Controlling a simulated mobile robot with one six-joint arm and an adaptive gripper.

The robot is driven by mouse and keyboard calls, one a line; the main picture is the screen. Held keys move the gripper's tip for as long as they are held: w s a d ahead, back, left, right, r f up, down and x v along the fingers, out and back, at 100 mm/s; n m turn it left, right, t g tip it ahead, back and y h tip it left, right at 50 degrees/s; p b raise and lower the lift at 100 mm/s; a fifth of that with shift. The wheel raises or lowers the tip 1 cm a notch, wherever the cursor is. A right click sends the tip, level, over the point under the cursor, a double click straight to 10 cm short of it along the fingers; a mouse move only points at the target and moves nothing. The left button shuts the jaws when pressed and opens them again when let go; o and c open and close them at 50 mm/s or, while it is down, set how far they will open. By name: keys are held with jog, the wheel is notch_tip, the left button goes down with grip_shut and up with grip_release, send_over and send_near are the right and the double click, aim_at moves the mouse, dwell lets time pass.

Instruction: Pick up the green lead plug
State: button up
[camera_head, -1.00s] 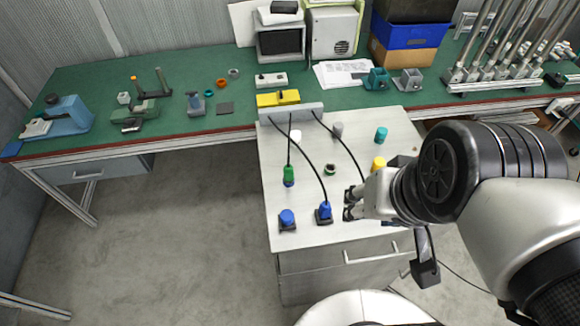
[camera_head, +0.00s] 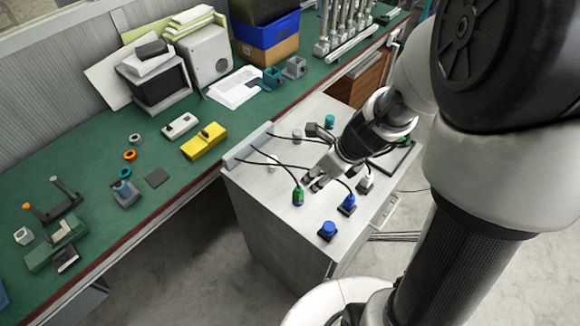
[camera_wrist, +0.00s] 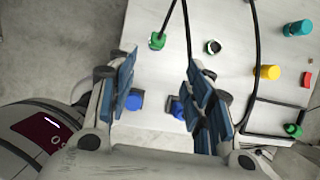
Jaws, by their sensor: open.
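The green lead plug (camera_head: 298,197) stands on the grey cabinet top, with a black lead running from it to the grey bar at the cabinet's back edge. In the wrist view the green plug (camera_wrist: 157,41) shows beyond the fingertips, roughly between them across the picture. My gripper (camera_head: 316,183) is open and empty, just right of the plug in the head view. Its two blue-padded fingers (camera_wrist: 161,66) are wide apart in the wrist view. I cannot tell its exact height above the cabinet top.
A blue lead plug (camera_head: 348,204) and a blue cylinder on a black base (camera_head: 327,230) stand close by. The wrist view shows a yellow cylinder (camera_wrist: 268,72), a teal one (camera_wrist: 298,28) and a black ring (camera_wrist: 212,47). Black leads cross the cabinet top (camera_head: 262,204).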

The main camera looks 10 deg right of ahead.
jog(key=b, duration=0.5)
send_over(298, 191)
jog(key=s+d, duration=0.2)
notch_tip(298, 191, down, 8)
jog(key=shift+w+f, duration=0.1)
jog(key=shift+f, duration=0.05)
jog(key=shift+a+b+x, duration=0.1)
jog(key=shift+b+x, duration=0.7)
jog(key=shift+x, duration=0.7)
jog(key=shift+a+b+x, duration=0.15)
jog(key=shift+b+x, duration=0.6)
jog(key=shift+x, duration=0.75)
grip_shut()
jog(key=shift+r, duration=0.25)
